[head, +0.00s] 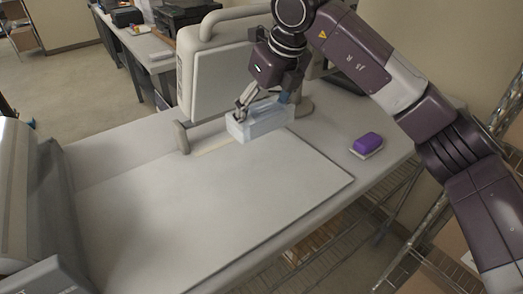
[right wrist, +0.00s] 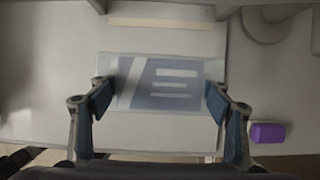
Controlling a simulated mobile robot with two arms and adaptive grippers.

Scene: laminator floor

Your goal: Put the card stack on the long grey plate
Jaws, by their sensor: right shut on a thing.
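The card stack (head: 258,123) is a pale blue-and-white block with a printed top, seen from above in the right wrist view (right wrist: 160,82). My right gripper (head: 262,103) is shut on it, with one finger at each end in the right wrist view (right wrist: 160,98). The stack is over the far part of a large flat light grey plate (head: 200,215) on the table. I cannot tell whether it touches the surface. My left gripper is not in view.
An upright pale panel with a handle (head: 220,75) stands behind the stack. A purple block (head: 367,143) on a pale base sits at the table's right. A rounded grey machine (head: 25,190) stands at the left. Most of the plate is clear.

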